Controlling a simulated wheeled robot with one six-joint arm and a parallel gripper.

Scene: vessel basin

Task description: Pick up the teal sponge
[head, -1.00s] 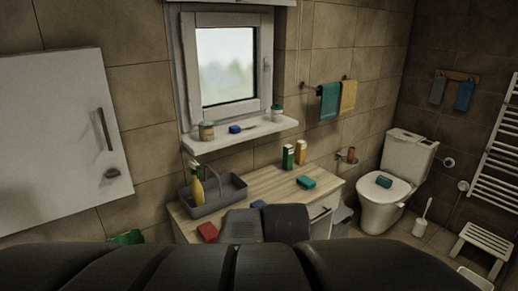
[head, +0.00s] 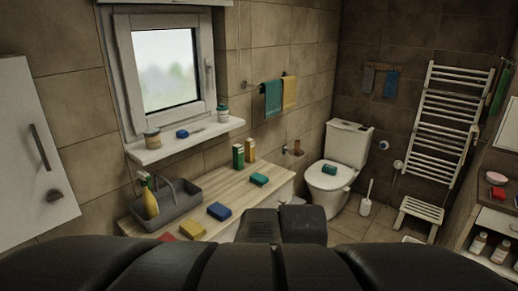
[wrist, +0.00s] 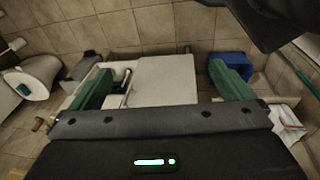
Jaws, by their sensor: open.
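A teal sponge (head: 259,179) lies flat on the wooden counter (head: 200,196) in the head view, near its far right end. A second teal block (head: 329,169) of similar look lies on the closed toilet lid, and it also shows in the wrist view (wrist: 23,90). My gripper (wrist: 163,86) is open and empty, its green fingers wide apart. In the wrist view a white cabinet front with a handle shows between and beyond the fingers. No sponge is between them. The gripper's fingertips are not visible in the head view.
A white stool (head: 420,214) stands right of the toilet (head: 336,190).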

